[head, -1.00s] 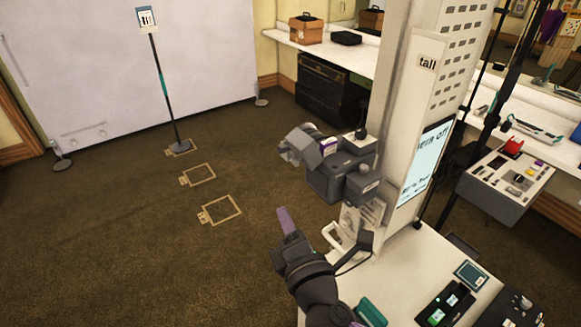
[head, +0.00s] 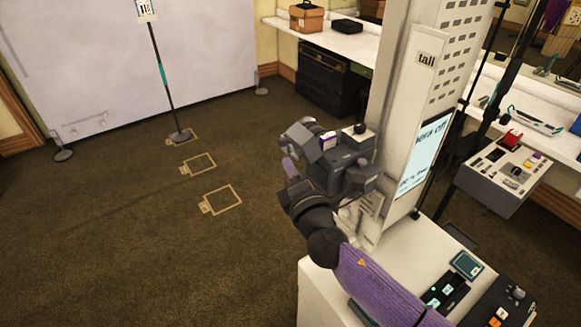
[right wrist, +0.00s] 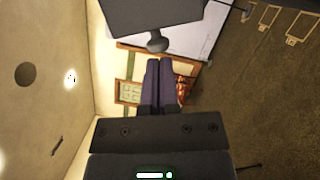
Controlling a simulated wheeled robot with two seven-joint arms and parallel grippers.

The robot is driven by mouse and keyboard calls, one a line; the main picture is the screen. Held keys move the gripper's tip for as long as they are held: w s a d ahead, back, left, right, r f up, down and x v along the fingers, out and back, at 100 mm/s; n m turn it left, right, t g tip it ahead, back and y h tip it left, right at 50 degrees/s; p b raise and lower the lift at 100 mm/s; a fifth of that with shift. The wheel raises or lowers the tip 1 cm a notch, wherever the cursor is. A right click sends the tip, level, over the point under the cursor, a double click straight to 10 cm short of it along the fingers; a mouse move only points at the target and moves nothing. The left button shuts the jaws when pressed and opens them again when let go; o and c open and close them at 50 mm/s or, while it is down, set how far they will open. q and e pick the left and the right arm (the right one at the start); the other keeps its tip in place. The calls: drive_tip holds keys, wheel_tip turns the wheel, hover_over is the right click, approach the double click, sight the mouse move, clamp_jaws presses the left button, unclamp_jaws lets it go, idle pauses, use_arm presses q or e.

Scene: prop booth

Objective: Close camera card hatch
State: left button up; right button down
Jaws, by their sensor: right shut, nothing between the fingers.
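The dark grey camera (head: 345,160) is mounted on the white column, its lens end pointing left. A dark block (right wrist: 150,14) with a round knob hangs beyond the fingertips there. My left gripper is not in view.
The white column (head: 405,110) with a lit screen (head: 423,155) rises right of the camera from a white cabinet (head: 320,285). A control panel (head: 503,172) stands at the right. Carpet with taped outlines (head: 222,199) lies open at the left.

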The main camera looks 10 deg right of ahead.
drive_tip(key=shift+r+m+p, duration=0.35)
drive_tip(key=shift+m+p, duration=0.05)
drive_tip(key=shift+p, duration=0.1)
drive_tip(key=shift+d+r+m+p, duration=0.1)
drive_tip(key=shift+r+m+p, duration=0.25)
drive_tip(key=shift+m+p, duration=0.15)
drive_tip(key=shift+r, duration=0.1)
